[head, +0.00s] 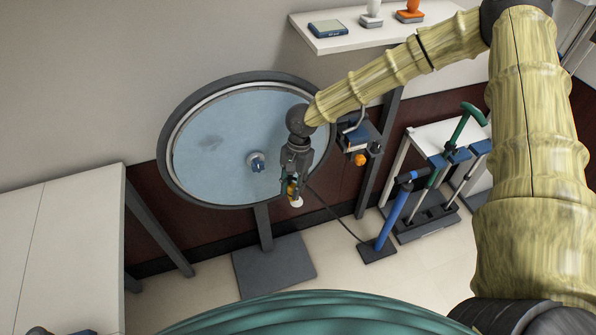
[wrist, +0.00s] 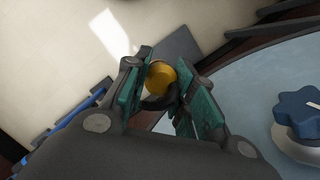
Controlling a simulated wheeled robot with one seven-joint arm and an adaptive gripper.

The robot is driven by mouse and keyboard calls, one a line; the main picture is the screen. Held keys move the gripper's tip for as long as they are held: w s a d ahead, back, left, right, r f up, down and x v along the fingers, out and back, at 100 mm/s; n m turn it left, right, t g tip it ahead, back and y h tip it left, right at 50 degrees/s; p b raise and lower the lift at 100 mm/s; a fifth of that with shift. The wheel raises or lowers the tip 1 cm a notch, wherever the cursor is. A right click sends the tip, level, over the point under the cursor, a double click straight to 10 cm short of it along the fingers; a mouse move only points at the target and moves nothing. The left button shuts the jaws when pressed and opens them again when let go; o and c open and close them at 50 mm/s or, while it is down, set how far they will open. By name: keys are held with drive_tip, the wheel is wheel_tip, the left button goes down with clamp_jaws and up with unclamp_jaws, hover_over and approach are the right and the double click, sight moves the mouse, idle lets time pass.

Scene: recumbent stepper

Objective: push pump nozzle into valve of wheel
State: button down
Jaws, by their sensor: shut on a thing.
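The wheel (head: 205,125) is a pale blue disc with a dark rim, upright on a stand. A blue knob (head: 256,163) sits at its centre; in the wrist view the knob (wrist: 298,112) is star-shaped, at right. My gripper (head: 292,182) hangs in front of the wheel's lower right. In the wrist view its green-padded fingers (wrist: 163,92) are shut on the pump nozzle (wrist: 160,76), which shows a yellow round end and a dark part. In the head view the nozzle (head: 296,202) shows yellow and white below the fingers. I cannot make out the valve.
A dark hose (head: 335,215) runs from the nozzle to a blue floor pump (head: 393,222). Other pumps stand in a rack (head: 425,228) at right. A shelf (head: 350,38) is above, a white table (head: 70,240) at left. The stand's base plate (head: 273,265) lies on the floor.

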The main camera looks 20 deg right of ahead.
drive_tip(key=w+d+m, duration=0.1)
drive_tip(key=m, duration=0.1)
drive_tip(key=w+d+m+t, duration=0.1)
drive_tip(key=m, duration=0.2)
drive_tip(key=w+d+m+t+y, duration=0.1)
drive_tip(key=w+m, duration=0.1)
drive_tip(key=shift+w+r+m, duration=0.1)
drive_tip(key=shift+r+m, duration=0.05)
drive_tip(key=shift+m, duration=0.25)
drive_tip(key=shift+d+b+x, duration=0.2)
drive_tip(key=shift+b+x, duration=0.55)
drive_tip(key=shift+x, duration=0.1)
drive_tip(key=shift+d+b+x, duration=0.2)
drive_tip(key=shift+b+x, duration=0.6)
drive_tip(key=shift+x, duration=0.05)
drive_tip(key=shift+d+b+x, duration=0.15)
drive_tip(key=shift+b+x, duration=0.6)
drive_tip(key=shift+x, duration=0.15)
drive_tip(key=c, duration=1.7)
unclamp_jaws()
drive_tip(key=shift+c, duration=0.2)
clamp_jaws()
drive_tip(key=shift+f, duration=0.5)
drive_tip(key=shift+p, duration=0.55)
